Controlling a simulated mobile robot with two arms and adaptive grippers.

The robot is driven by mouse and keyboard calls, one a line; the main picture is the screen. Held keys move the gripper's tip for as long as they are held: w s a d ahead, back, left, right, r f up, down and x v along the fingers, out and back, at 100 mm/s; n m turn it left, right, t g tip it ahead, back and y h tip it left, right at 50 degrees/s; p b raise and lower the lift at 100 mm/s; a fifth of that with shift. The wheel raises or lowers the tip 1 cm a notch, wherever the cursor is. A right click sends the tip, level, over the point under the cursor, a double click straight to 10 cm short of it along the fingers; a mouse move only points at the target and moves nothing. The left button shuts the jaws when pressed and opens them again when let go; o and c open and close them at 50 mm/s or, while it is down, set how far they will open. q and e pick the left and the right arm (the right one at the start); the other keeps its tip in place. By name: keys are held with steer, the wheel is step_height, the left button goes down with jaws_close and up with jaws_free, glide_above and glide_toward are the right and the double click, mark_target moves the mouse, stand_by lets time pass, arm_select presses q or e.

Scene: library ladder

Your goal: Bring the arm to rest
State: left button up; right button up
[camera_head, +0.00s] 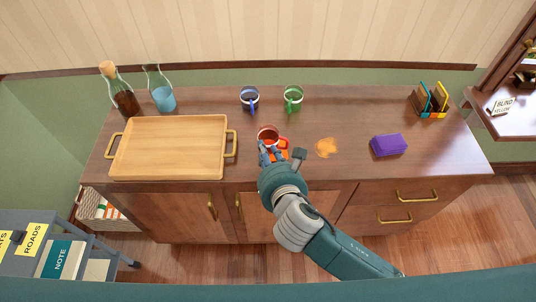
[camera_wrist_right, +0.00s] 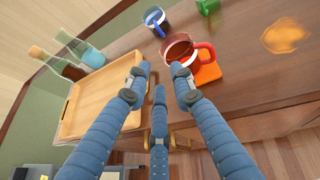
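My right gripper (camera_head: 281,156) is at the front edge of the wooden cabinet top, just in front of a red mug (camera_head: 267,132). In the right wrist view its three blue fingers (camera_wrist_right: 159,76) are spread apart with nothing between them. The red mug (camera_wrist_right: 179,51) stands just beyond the fingertips, and one finger partly covers it. Its handle points right. An orange square (camera_wrist_right: 208,71) lies under or beside the mug; I cannot tell exactly which. My left gripper is not in view.
A wooden tray (camera_head: 170,120) lies left. Two bottles (camera_head: 125,102) (camera_head: 163,98), a blue mug (camera_head: 249,100) and a green mug (camera_head: 292,101) stand behind. An orange stain (camera_head: 326,147), a purple block (camera_head: 389,145) and a file holder (camera_head: 430,102) are right.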

steer(key=shift+v, duration=0.8)
